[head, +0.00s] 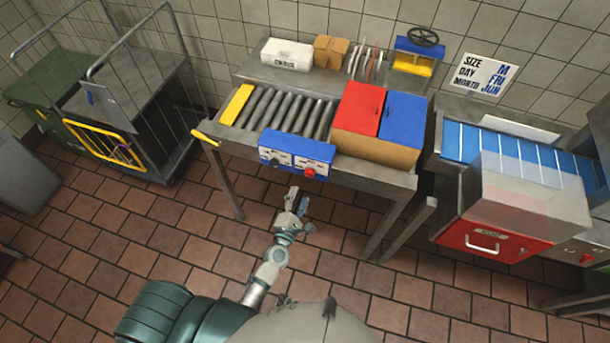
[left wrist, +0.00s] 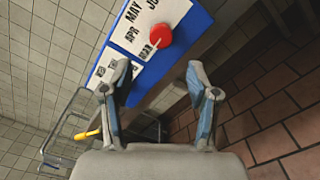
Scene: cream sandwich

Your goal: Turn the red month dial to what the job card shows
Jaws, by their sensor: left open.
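The red month dial (head: 309,172) sits at the right end of the front of a blue panel (head: 297,147). In the left wrist view the red dial (left wrist: 160,33) is beside a white plate (left wrist: 150,22) lettered MAR, APR, MAY and a partly cut-off JU; its pale pointer lies toward MAR. The job card (head: 482,76) on the wall reads SIZE M, DAY FRI, MONTH JUN. My left gripper (head: 297,203) is open and empty, below and in front of the panel, apart from the dial; its fingers (left wrist: 158,82) also show in the left wrist view. My right gripper is out of view.
A dark dial (head: 274,161) is on the panel's left part. Above it is a roller table with a red lid (head: 362,106) and blue lid (head: 403,116). A red-fronted machine (head: 485,243) stands right, a cart (head: 118,104) left. Tiled floor below is clear.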

